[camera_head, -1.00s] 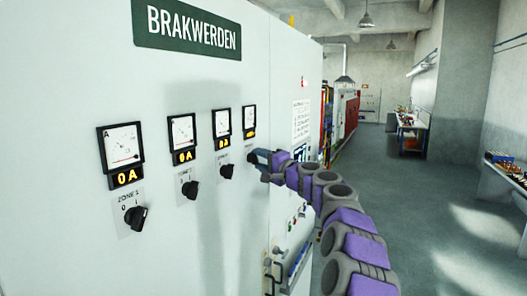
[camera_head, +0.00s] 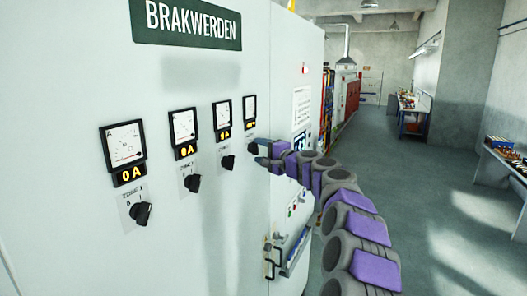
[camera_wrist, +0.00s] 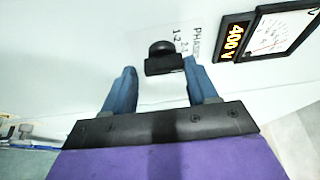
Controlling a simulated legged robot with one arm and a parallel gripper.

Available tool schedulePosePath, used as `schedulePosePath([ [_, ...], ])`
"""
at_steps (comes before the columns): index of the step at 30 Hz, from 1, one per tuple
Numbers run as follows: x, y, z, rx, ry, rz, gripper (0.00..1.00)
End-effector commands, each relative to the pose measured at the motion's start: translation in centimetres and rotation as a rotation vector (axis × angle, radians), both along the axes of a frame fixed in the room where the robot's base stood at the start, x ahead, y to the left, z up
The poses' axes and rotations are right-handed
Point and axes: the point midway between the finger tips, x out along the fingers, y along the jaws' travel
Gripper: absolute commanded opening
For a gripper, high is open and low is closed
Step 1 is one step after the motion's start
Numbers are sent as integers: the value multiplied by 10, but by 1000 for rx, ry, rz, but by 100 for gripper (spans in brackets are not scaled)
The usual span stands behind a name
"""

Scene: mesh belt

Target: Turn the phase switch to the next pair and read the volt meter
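The phase switch (camera_wrist: 164,58) is a black knob on a white panel, in the wrist view just ahead of my fingers. Printed text reading roughly "PHASE" with numbers stands beside it. The volt meter (camera_wrist: 268,38) is at the upper right of the wrist view, with a white dial and an amber display reading 400 V. In the head view the far meter (camera_head: 250,108) is small and its display unreadable. My gripper (camera_wrist: 160,82) is open, its blue fingers on either side of the knob's near edge; contact cannot be told. It also shows in the head view (camera_head: 258,152), close to the cabinet.
The white cabinet (camera_head: 75,75) carries several black meters, the nearest (camera_head: 123,143) showing 0 A, with black zone switches (camera_head: 140,213) below. A door handle (camera_head: 270,258) sticks out low. The floor (camera_head: 440,200) at right is clear; benches line the wall.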

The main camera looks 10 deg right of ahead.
Motion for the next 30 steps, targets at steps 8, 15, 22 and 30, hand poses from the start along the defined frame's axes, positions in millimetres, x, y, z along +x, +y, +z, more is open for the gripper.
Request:
schedulePosePath([
  [8,-3,-2,3,2,-3,0,72],
  [15,-7,-5,5,4,-6,-2,72],
  [22,-26,-16,5,4,-10,-2,72],
  [30,-59,-37,4,4,-8,-3,72],
])
